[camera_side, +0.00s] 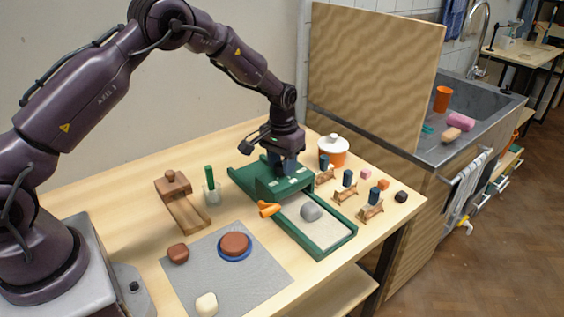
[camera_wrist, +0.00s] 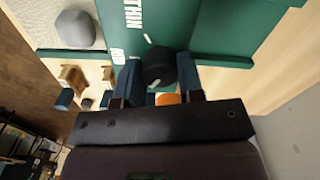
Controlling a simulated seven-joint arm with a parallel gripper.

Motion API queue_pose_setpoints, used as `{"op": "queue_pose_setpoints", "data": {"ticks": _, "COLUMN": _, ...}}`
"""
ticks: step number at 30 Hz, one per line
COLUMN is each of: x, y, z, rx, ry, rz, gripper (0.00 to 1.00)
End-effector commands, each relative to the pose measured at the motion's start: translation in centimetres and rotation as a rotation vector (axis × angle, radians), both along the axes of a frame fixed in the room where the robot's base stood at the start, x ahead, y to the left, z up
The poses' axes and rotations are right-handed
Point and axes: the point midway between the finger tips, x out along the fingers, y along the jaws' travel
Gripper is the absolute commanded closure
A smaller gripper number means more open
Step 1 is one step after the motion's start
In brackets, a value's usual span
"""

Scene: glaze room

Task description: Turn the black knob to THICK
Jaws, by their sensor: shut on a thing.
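The black knob (camera_wrist: 160,66) sits on the green panel (camera_wrist: 178,22) and shows between my two blue fingers in the wrist view. My gripper (camera_wrist: 159,72) is shut on it, one finger on each side. White letters reading THIN (camera_wrist: 134,14) show on the panel, and a short white mark lies just beyond the knob. A second small white label is partly covered by a finger; I cannot read THICK. In the side view my gripper (camera_side: 284,172) is down at the green machine (camera_side: 262,188), and the knob is hidden behind the fingers.
The machine's tray (camera_side: 325,245) holds a grey lump (camera_side: 311,212); an orange handle (camera_side: 268,209) sticks out at its front. A white-lidded orange pot (camera_side: 334,152) and small wooden stands (camera_side: 345,194) are close on the right. A glass with a green tool (camera_side: 210,188) stands left.

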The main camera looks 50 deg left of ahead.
Motion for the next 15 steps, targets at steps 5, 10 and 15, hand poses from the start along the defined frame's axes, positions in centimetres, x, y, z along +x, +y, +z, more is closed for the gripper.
{"op": "queue_pose_setpoints", "data": {"ticks": 5, "x": -0.11, "y": -0.02, "z": -0.01, "rx": -0.001, "ry": 0.005, "rz": -0.001, "gripper": 0.88}}
{"op": "queue_pose_setpoints", "data": {"ticks": 10, "x": -0.08, "y": -0.01, "z": -0.01, "rx": -0.001, "ry": 0.004, "rz": -0.002, "gripper": 0.39}}
{"op": "queue_pose_setpoints", "data": {"ticks": 15, "x": -0.05, "y": -0.01, "z": -0.01, "rx": -0.001, "ry": 0.002, "rz": -0.002, "gripper": 0.39}}
